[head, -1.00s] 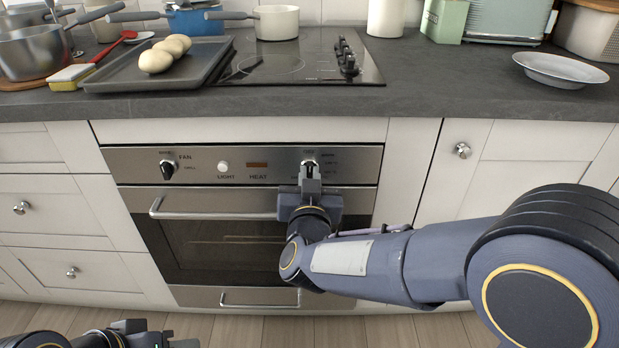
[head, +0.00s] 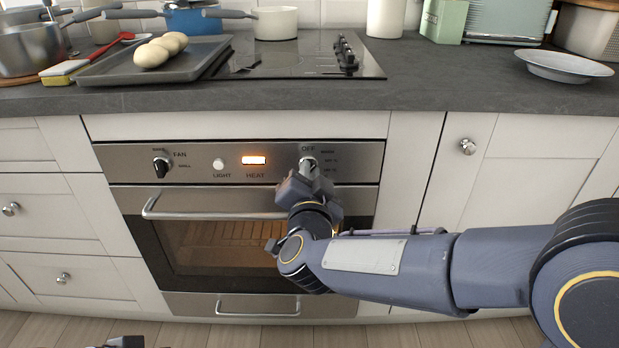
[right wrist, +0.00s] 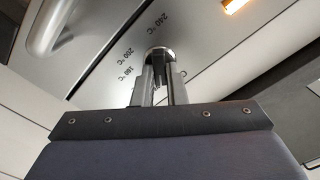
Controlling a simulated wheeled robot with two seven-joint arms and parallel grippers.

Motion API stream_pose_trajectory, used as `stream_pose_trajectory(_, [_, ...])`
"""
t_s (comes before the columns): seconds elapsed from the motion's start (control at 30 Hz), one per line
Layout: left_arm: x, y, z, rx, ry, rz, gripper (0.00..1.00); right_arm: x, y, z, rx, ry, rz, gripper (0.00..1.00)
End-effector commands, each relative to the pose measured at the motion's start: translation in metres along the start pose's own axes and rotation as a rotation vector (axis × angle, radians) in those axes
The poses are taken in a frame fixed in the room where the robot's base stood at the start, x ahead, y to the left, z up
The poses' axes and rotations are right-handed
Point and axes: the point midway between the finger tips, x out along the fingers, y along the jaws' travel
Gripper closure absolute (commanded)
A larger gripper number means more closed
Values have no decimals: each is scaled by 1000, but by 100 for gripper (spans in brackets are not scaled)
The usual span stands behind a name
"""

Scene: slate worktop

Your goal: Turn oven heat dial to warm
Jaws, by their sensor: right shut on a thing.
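The oven heat dial (head: 308,161) is on the right of the steel control panel (head: 205,176), with OFF above it and further marks on its right. My right gripper (head: 306,173) is shut on this dial and tilted in the head view. The right wrist view shows the fingers (right wrist: 158,85) around the dial (right wrist: 157,53), near the 180, 200 and 240 °C marks. The fingers hide much of the dial, so I cannot tell its exact setting. The heat lamp (head: 254,160) glows orange. Only a sliver of my left gripper (head: 125,342) shows at the bottom edge.
The oven door (head: 225,245) is shut, with its handle (head: 215,215) just below the panel. The fan dial (head: 161,167) and light button (head: 218,164) are to the left. The hob (head: 290,66) and a tray (head: 105,75) with round pale items are above on the worktop.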

Motion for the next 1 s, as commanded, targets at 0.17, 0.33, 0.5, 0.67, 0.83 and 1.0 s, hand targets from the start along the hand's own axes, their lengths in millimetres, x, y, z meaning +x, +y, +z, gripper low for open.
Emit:
stream_pose_trajectory(0.17, [1, -1, 1, 0, 0, 0, 62, 0, 1, 1, 20, -3, 2, 100])
stream_pose_trajectory(0.33, [1, -1, 1, 0, 0, 0, 62, 0, 1, 1, 21, -3, 2, 100])
stream_pose_trajectory(0.5, [1, -1, 1, 0, 0, 0, 62, 0, 1, 1, 20, -3, 2, 100])
stream_pose_trajectory(0.67, [1, -1, 1, 0, 0, 0, 62, 0, 1, 1, 20, -3, 1, 67])
stream_pose_trajectory(0.83, [1, -1, 1, 0, 0, 0, 62, 0, 0, 1, 20, -2, 1, 66])
stream_pose_trajectory(1.0, [0, 0, 0, 0, 0, 0, 62, -4, 0, 0, 20, -3, 0, 66])
